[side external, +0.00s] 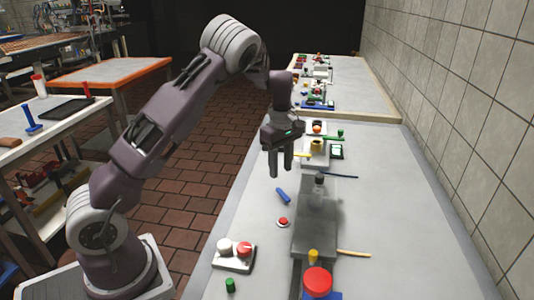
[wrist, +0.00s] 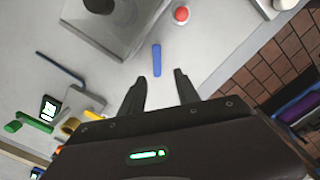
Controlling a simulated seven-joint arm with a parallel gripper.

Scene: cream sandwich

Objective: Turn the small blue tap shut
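A small blue bar-shaped piece (side external: 283,195) lies on the grey worktop in the side view; it also shows in the wrist view (wrist: 157,60). It may be the handle of the blue tap, but no tap body or spout can be made out. My gripper (side external: 280,173) points down above the worktop, a little behind the blue bar in the side view. In the wrist view my gripper's fingers (wrist: 160,80) are apart with nothing between them. The blue bar is just beyond the fingertips and not touched.
A red button (side external: 283,222) sits near the blue bar. A grey box-like fixture (side external: 316,222) with a dark knob stands to its right. A thin dark blue rod (side external: 338,176) and a white block with red and white knobs (side external: 234,255) are also near. Bare worktop surrounds the bar.

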